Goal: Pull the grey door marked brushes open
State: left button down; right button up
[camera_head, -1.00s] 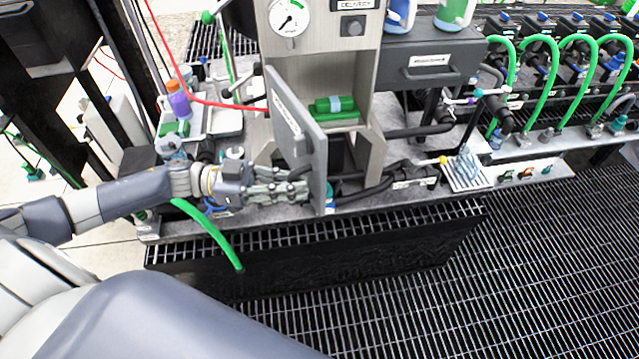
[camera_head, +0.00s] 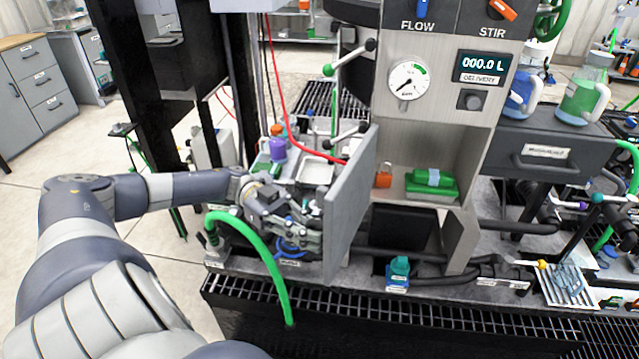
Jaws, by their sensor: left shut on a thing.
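The grey door (camera_head: 352,195) stands wide open on the left side of the steel cabinet (camera_head: 450,55). It swings out toward me, and its plain inner face shows. Its marking is out of sight. My left gripper (camera_head: 312,222) is at the outer, left side of the door, near its free lower edge, shut on what seems to be its handle. The door hides the handle and the fingertips. Inside the cabinet, a green packet (camera_head: 431,184) and an orange padlock-like item (camera_head: 384,176) are visible on a shelf. My right gripper is not in view.
A green hose (camera_head: 262,250) arches in front of my left gripper. A grey drawer (camera_head: 545,150) is right of the cabinet. A purple bottle (camera_head: 277,148) stands behind my left gripper. Open floor (camera_head: 70,170) lies left.

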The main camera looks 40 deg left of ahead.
pick_arm(q)
jog(key=shift+a, duration=0.1)
jog(key=c, duration=1.9)
grip_release()
jog(key=shift+w, duration=0.1)
jog(key=shift+c, duration=0.2)
jog(key=a, duration=1.2)
jog(key=shift+s, duration=0.25)
